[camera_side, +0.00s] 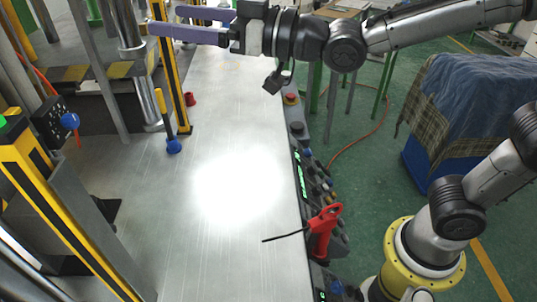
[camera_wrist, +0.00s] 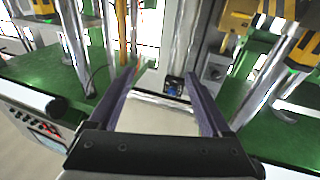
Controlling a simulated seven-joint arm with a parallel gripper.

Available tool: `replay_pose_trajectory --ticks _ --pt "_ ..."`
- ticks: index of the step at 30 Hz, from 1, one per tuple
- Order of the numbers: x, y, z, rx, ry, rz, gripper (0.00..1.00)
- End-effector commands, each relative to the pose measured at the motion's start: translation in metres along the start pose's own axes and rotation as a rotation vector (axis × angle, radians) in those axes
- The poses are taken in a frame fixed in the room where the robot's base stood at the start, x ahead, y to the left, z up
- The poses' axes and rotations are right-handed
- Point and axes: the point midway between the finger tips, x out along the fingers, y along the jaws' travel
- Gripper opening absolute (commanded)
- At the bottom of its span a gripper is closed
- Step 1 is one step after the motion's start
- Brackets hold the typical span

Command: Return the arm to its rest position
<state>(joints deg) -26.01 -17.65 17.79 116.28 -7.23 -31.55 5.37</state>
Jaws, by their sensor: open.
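My gripper (camera_side: 168,20) reaches in from the top right of the side view, above the far part of the metal work table (camera_side: 235,120). Its two long purple fingers point left, close to the machine's posts in the picture. In the wrist view my gripper (camera_wrist: 160,75) shows both fingers spread wide apart, with nothing held between them. Beyond the fingertips are green surfaces and metal posts. The side view does not show how far the fingertips are from the posts.
A yellow-and-black post (camera_side: 171,75) and a blue knob (camera_side: 173,146) stand at the table's left. A red-handled tool (camera_side: 322,232) sits at the right edge by the control panel. A blue covered box (camera_side: 470,115) stands right. The table's middle is clear.

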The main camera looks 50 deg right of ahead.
Motion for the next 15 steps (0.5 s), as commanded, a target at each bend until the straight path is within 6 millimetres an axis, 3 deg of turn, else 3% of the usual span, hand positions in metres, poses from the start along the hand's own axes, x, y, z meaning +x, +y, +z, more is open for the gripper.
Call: replay_pose_trajectory --ticks 1,3,6,10,15 --pt "-0.025 0.033 -0.009 -0.005 -0.025 0.083 0.82" --pt "-0.06 0.067 -0.005 -0.001 -0.103 0.184 0.82" --pt "-0.111 0.098 0.014 0.02 -0.239 0.304 0.82" --pt "-0.176 0.116 0.049 0.068 -0.427 0.422 0.82" --pt "-0.255 0.108 0.105 0.158 -0.7 0.508 0.82"
